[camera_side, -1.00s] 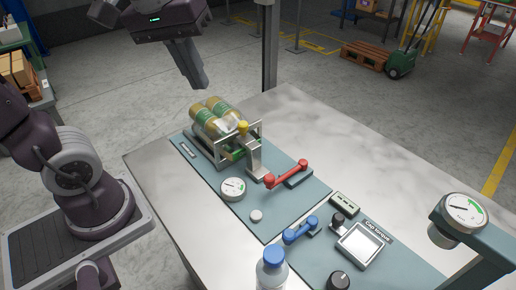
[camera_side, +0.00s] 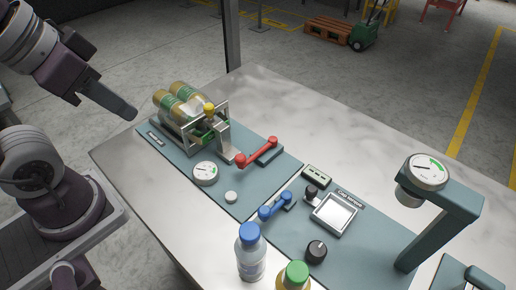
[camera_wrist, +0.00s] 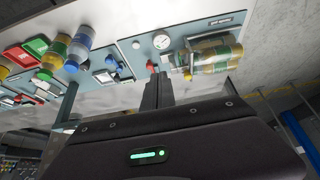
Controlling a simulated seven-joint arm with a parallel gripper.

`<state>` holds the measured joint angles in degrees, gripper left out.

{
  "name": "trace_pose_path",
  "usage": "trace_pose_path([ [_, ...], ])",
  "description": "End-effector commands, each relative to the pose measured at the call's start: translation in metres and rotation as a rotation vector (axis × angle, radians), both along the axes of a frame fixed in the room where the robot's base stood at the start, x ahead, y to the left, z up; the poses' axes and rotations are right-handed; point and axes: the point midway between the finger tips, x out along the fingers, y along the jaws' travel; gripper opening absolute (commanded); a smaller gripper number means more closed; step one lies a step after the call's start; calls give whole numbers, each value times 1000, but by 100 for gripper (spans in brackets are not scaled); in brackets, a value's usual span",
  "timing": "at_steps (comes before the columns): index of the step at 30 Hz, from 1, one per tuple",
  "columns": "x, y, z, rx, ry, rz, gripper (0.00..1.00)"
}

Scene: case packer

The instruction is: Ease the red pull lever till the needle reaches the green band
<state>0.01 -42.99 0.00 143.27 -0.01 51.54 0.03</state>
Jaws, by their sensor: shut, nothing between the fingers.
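The red pull lever (camera_side: 258,152) lies low and slanted on the blue-grey panel, its red ball end toward the metal post. In the wrist view only a bit of its red (camera_wrist: 151,66) shows beyond my fingertips. A round white dial (camera_side: 205,172) with a green band sits on the panel left of the lever; it also shows in the wrist view (camera_wrist: 162,41). Its needle is too small to read surely. My gripper (camera_side: 132,113) is shut and empty, in the air left of the bottles, well apart from the lever.
Bottles lie in a metal cradle (camera_side: 222,118) with a yellow knob, between my gripper and the lever. A blue lever (camera_side: 275,205), a square plate (camera_side: 335,214) and a dial on a post (camera_side: 427,170) stand right. Upright bottles (camera_side: 251,250) stand in front.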

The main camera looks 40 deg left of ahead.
Motion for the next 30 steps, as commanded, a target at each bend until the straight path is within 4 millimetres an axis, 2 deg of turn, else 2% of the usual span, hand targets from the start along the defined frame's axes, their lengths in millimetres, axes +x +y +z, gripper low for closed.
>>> trace_pose_path([
  [5,0,0,0,0,0,0,0],
  [8,5,-1,1,7,12,-15,20],
  [11,29,-4,0,40,76,-95,39],
  [12,45,-6,-3,59,115,-150,47],
  [14,73,-12,-12,92,177,-247,47],
  [17,120,-24,-42,139,281,-419,47],
  [18,136,-29,-58,153,319,-485,47],
  [21,167,-42,-100,177,396,-628,47],
  [24,182,-50,-132,189,444,-725,47],
  [30,188,-54,-163,193,470,-773,47],
])
